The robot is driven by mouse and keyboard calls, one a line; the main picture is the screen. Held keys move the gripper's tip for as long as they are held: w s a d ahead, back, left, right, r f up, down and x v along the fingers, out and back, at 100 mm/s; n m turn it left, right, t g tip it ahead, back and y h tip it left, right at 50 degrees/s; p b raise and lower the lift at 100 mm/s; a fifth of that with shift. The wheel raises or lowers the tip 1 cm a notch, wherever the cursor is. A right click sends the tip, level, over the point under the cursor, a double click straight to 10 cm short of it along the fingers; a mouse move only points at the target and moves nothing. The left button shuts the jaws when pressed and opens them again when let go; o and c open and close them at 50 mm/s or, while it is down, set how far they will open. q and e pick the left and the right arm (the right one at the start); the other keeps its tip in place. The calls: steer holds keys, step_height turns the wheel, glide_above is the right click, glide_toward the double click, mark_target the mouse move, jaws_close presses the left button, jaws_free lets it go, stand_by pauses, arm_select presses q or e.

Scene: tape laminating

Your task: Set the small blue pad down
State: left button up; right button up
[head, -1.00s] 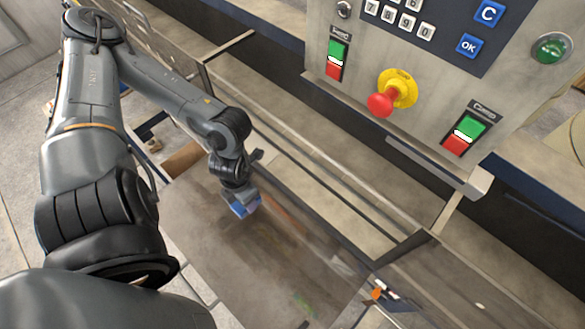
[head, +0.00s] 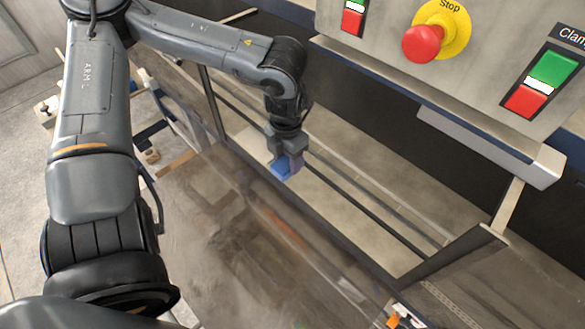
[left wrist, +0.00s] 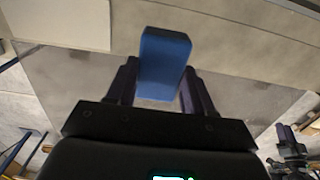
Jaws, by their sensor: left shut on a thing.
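The small blue pad (head: 282,168) is held in my left gripper (head: 287,158), above the far edge of the brown, worn table (head: 215,235) in the head view. In the left wrist view the blue pad (left wrist: 163,62) sits between the two dark fingers of my left gripper (left wrist: 160,85), and its near end reaches down between them. A surface shows below the pad, and the pad looks clear of it.
A control panel (head: 480,60) with a red stop button (head: 424,42) and green-and-red switches stands at the upper right. Pale rails and a recessed bed (head: 375,205) run beyond the table. Small orange and white items (head: 400,318) lie at the lower right.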

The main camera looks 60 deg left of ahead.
arm_select(q)
steer(key=shift+w+a, duration=0.15)
steer(key=shift+w, duration=0.3)
steer(key=shift+w+a+f+b, duration=0.1)
steer(key=shift+w+a+b, duration=0.05)
steer(key=shift+w+b, duration=0.3)
steer(key=shift+f+b, duration=0.95)
steer(key=shift+f, duration=0.7)
steer(key=shift+f, duration=0.2)
steer(key=o, duration=1)
steer(key=shift+r, duration=0.1)
